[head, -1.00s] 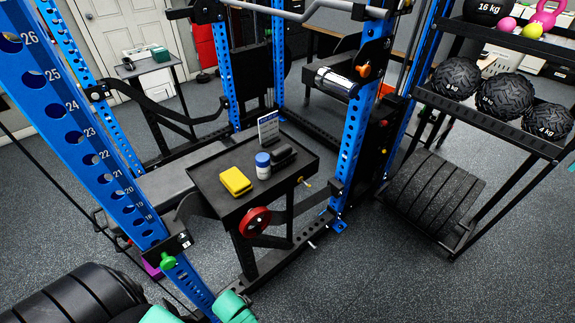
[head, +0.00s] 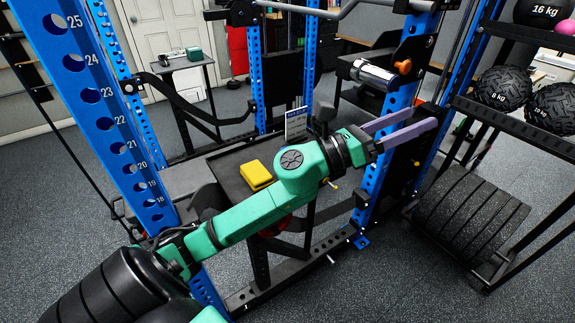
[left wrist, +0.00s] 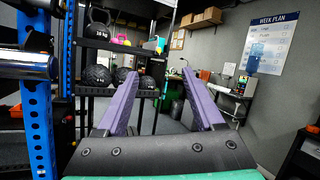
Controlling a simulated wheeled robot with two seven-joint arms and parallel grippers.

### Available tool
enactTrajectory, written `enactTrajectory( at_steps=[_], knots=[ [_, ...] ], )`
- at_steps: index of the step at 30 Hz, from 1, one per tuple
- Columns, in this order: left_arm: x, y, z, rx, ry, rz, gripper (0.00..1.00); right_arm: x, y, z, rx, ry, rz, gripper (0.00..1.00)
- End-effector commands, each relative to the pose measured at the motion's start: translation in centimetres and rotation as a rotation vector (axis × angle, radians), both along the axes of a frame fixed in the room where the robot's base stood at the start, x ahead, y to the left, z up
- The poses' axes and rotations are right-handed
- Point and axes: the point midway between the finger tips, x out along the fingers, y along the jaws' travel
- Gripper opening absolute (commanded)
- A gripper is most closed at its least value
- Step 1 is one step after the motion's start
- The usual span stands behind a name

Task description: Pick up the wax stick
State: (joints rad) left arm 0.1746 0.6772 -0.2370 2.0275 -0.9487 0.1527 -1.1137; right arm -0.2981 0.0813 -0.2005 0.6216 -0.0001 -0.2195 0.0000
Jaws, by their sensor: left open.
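A small black tray table (head: 228,160) stands inside the blue rack. I cannot make out the wax stick for sure. A blue-and-white cylinder and a dark item that stood on the tray earlier are now hidden behind my left arm. My left gripper (head: 437,114) has purple fingers spread apart and empty, above and right of the tray, pointing right. Its fingers also show in the left wrist view (left wrist: 160,73), with nothing between them. My right gripper is not in view.
A yellow block (head: 256,174) and an upright card (head: 296,124) are on the tray. Blue rack posts (head: 380,150) stand close to my left arm. A shelf with medicine balls (head: 503,88) is at right. A week plan poster (left wrist: 270,44) hangs on the wall.

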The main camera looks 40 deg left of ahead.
Motion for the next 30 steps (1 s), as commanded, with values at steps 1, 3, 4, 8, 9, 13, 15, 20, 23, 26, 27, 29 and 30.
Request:
enactTrajectory(
  at_steps=[1, 3, 4, 8, 9, 13, 15, 20, 23, 26, 27, 29, 30],
  knots=[
    [-1.7, -2.9, 0.4, 0.36, -0.213, -0.062, 0.69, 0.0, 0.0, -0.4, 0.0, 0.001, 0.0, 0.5],
    [-3.6, -5.1, -2.2, 0.913, -0.498, -0.154, 0.69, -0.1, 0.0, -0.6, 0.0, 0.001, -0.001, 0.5],
    [-3.9, -4.7, -4.0, 1.152, -0.599, -0.197, 0.69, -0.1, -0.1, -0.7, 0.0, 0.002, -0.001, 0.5],
    [-3.2, 5.3, -9.8, 2.089, -0.796, -0.45, 0.69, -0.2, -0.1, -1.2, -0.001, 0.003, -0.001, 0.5],
    [-3.3, 9.4, -10.2, 2.293, -0.771, -0.546, 0.69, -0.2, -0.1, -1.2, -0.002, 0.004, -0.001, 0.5],
    [-5.0, 19.4, -8.9, 2.668, -0.588, -0.822, 0.69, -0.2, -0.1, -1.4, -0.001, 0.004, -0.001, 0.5],
    [-6.0, 22.1, -8.2, 2.742, -0.508, -0.914, 0.69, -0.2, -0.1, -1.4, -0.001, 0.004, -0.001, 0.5],
    [-6.0, 24.0, -9.6, 2.769, -0.459, -0.981, 0.69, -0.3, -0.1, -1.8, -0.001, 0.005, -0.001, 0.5],
    [-4.8, 24.6, -11.9, 2.765, -0.463, -0.982, 0.69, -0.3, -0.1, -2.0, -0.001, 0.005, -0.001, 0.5],
    [-3.5, 25.2, -14.0, 2.765, -0.463, -0.979, 0.69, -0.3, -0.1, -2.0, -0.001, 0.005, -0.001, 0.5],
    [-3.1, 25.4, -14.6, 2.765, -0.464, -0.977, 0.69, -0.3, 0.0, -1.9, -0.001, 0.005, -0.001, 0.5],
    [-2.6, 25.6, -15.3, 2.766, -0.467, -0.974, 0.69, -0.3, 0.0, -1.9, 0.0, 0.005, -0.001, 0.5],
    [-2.4, 25.7, -15.7, 2.767, -0.466, -0.973, 0.69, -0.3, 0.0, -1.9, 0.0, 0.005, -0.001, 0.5]
  ],
)
